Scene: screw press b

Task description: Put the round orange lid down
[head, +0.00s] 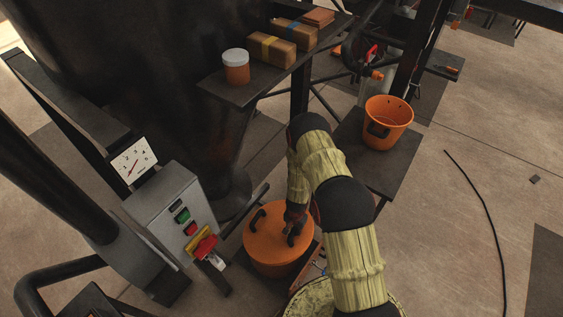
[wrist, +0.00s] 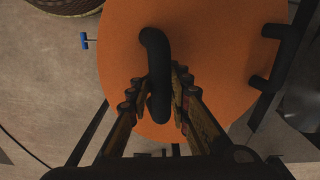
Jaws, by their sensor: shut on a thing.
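The round orange lid (head: 268,238) is at the lower middle of the head view, over an orange drum body (head: 272,268). I cannot tell whether the lid rests on it or hangs slightly above. My gripper (head: 293,222) is over the right part of the lid. In the wrist view the lid (wrist: 215,60) fills the middle, and my gripper (wrist: 160,88) is shut on its black curved handle (wrist: 156,50), one finger on each side. Another black handle (wrist: 262,84) shows at the right. My arm hides part of the lid's right side in the head view.
A grey control box (head: 170,215) with buttons and a red-yellow switch stands close left of the lid. An orange bucket (head: 388,124) sits on a dark stand at the right. A shelf (head: 240,92) holds a jar (head: 236,68) and packages. Open floor lies farther right.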

